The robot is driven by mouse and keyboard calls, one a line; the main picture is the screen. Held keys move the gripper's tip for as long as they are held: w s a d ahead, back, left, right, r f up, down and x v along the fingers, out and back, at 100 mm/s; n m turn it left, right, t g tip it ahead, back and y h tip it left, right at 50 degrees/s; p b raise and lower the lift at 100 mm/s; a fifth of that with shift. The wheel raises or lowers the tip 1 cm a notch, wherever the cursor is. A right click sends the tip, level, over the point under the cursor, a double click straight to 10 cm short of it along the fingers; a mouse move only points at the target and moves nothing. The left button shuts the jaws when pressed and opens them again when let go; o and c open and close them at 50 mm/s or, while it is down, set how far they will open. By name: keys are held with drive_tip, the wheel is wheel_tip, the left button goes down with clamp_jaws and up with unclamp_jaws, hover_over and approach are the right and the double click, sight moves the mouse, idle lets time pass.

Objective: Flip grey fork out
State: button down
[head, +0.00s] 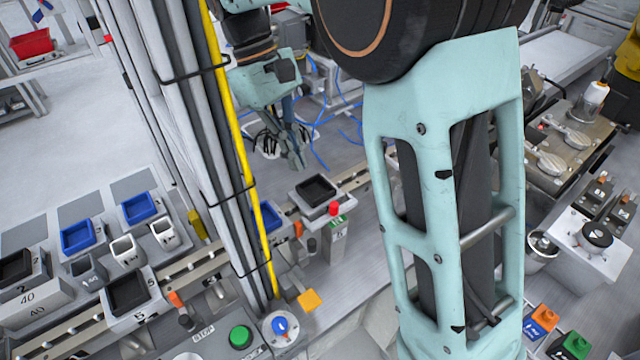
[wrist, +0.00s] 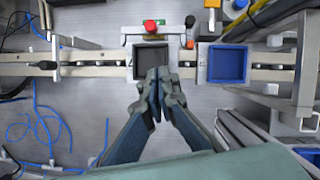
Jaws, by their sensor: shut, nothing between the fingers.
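My gripper (wrist: 158,78) is shut and empty, its two fingers together, pointing at the near edge of a black square tray (wrist: 152,62) on the rail in the wrist view. In the head view my gripper (head: 298,162) hangs behind the rail, with the black tray (head: 316,189) in front of it. I cannot tell for certain which part is the grey fork.
A red button (wrist: 150,25) sits on a post behind the tray. A blue bin (wrist: 227,65) is on the rail to the right. The head view shows a panel with a green button (head: 240,337) and more bins at left.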

sight(334, 207)
drive_tip(key=x, duration=0.4)
drive_tip(key=shift+s+d, duration=0.95)
drive_tip(key=shift+d, duration=0.2)
drive_tip(key=shift+s+d+f, duration=0.1)
drive_tip(key=shift+s+d, duration=0.25)
drive_tip(key=shift+d, duration=0.05)
drive_tip(key=shift+s+d, duration=0.8)
drive_tip(key=shift+s, duration=0.25)
